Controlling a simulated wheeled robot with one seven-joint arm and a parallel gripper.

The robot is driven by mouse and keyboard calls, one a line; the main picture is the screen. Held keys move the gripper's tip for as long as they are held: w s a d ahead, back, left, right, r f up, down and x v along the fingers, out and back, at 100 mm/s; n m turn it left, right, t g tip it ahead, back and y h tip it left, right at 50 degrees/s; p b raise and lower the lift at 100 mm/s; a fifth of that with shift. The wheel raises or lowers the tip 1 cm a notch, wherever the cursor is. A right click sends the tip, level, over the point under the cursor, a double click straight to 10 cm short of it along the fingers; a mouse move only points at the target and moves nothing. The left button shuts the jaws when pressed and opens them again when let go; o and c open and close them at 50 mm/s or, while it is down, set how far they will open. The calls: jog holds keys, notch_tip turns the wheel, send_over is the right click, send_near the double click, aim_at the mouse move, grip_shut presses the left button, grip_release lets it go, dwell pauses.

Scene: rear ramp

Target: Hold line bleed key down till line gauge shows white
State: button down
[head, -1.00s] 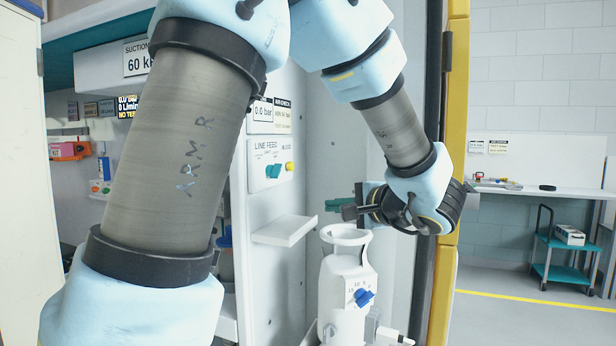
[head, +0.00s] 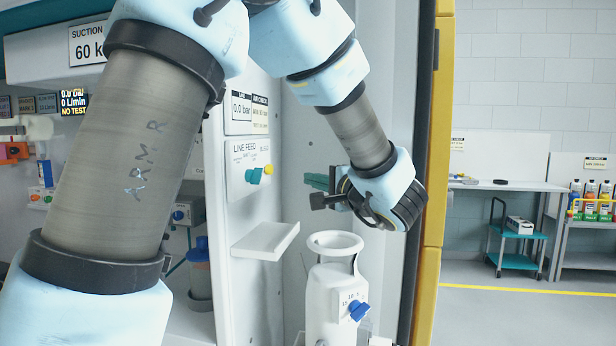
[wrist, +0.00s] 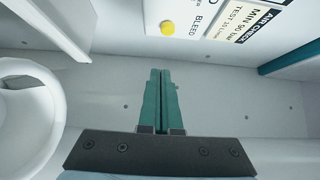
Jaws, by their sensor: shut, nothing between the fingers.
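The bleed key is a round yellow button (head: 268,169) at the right of the LINE FEED panel, beside a teal knob (head: 253,176). In the wrist view the yellow key (wrist: 167,28) shows next to the word BLEED, above and beyond my fingertips. The line gauge (head: 241,107) sits above the panel and reads 0.0 bar on a pale face; part is hidden by my arm. My gripper (head: 306,179) has teal fingers pointing left at about the key's height, apart from it. In the wrist view my gripper (wrist: 160,72) is shut and empty.
A small white shelf (head: 265,241) juts out below the panel. A white cylinder-like vessel (head: 330,290) with a ring top and blue knob stands under my gripper. An AIR CHECK label (head: 269,113) is beside the gauge. A yellow-edged post (head: 432,180) stands close on the right.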

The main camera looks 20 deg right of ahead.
aim_at(269, 170)
jog(key=w+a+p, duration=0.4)
jog(key=w+a, duration=0.1)
jog(key=w, duration=0.3)
jog(key=shift+a+p, duration=0.2)
jog(key=shift+p, duration=0.1)
